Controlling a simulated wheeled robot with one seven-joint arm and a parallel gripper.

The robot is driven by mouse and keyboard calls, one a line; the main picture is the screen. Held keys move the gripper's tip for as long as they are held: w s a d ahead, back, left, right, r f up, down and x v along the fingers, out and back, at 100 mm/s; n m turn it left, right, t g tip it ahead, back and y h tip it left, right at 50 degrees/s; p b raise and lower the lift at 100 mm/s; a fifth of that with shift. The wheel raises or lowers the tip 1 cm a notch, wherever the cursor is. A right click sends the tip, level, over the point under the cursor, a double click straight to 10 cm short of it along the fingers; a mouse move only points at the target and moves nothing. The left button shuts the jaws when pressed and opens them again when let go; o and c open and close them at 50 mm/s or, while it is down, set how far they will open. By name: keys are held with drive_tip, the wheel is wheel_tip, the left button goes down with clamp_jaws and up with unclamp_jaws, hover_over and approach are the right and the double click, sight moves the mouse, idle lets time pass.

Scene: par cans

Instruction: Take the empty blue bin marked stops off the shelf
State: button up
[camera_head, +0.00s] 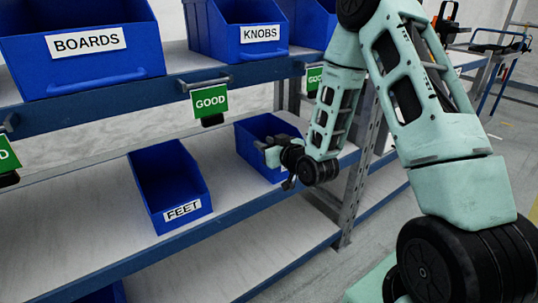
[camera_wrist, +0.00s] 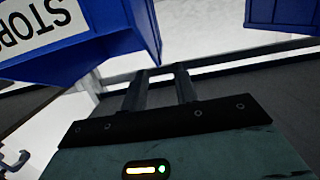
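The blue bin marked stops (camera_head: 246,151) stands on the middle shelf, right of the feet bin. My gripper (camera_head: 267,152) is at its front and hides its label in the head view. The inside that shows looks empty. In the wrist view the bin (camera_wrist: 110,40) is at the upper left, tilted in the picture, with its white label partly cut off. My gripper's two fingers (camera_wrist: 160,76) are apart with a gap between them. Their tips are close to the bin's lower corner, and nothing shows held between them. I cannot tell whether they touch the bin.
The feet bin (camera_head: 170,185) stands to the left on the same shelf. The boards bin (camera_head: 85,65) and knobs bin (camera_head: 245,30) stand on the shelf above. A green sign (camera_head: 210,101) hangs from its edge. A grey shelf post (camera_head: 362,165) rises close right of my gripper.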

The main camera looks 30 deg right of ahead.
sight(254, 137)
drive_tip(key=shift+w+f, duration=0.25)
drive_tip(key=shift+w, duration=1.45)
drive_tip(key=shift+w+f, duration=0.2)
drive_tip(key=shift+w, duration=1.5)
clamp_jaws()
